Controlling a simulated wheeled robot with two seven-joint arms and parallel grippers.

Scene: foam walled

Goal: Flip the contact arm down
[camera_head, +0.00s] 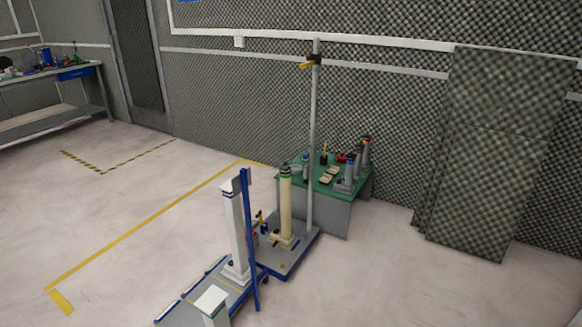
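No part is clearly recognisable as the contact arm at this distance. A tall thin grey pole (313,150) stands on a low grey base plate (285,262) and carries a small yellow and black piece (308,62) sticking out to the left near its top. A cream column (285,205) with dark bands at its top stands on the same plate. A small yellow and dark blue piece (262,222) stands upright left of the cream column. Neither of my grippers is in view.
A white column (238,230) and a tall blue post (249,240) stand on a blue-edged platform in front. A green-topped table (320,187) with several small devices is behind. Foam panels (490,150) lean at right. Open floor (100,220) lies left, marked by yellow tape.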

